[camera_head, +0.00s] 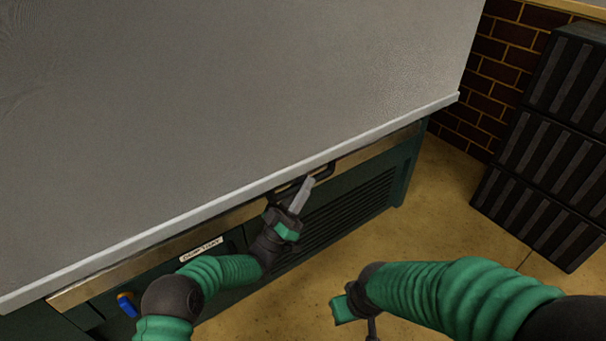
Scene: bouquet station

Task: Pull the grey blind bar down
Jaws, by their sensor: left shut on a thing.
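The grey blind bar (215,211) runs slantwise along the lower edge of a wide grey blind (230,90), from the lower left to the upper right. A dark handle (324,173) shows just below the bar, near its middle. My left gripper (307,184) is at this handle and shut on it; its fingers hide part of the handle. My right gripper (352,308) is apart from the bar, low in the picture over the floor. Its fingers are mostly hidden, so its opening cannot be told.
Below the bar is a dark green cabinet with a slatted vent (345,213), a small label (201,250) and a blue knob (127,305). Black stacked crates (545,150) stand at the right by a brick wall (500,65). The floor (440,205) between is clear.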

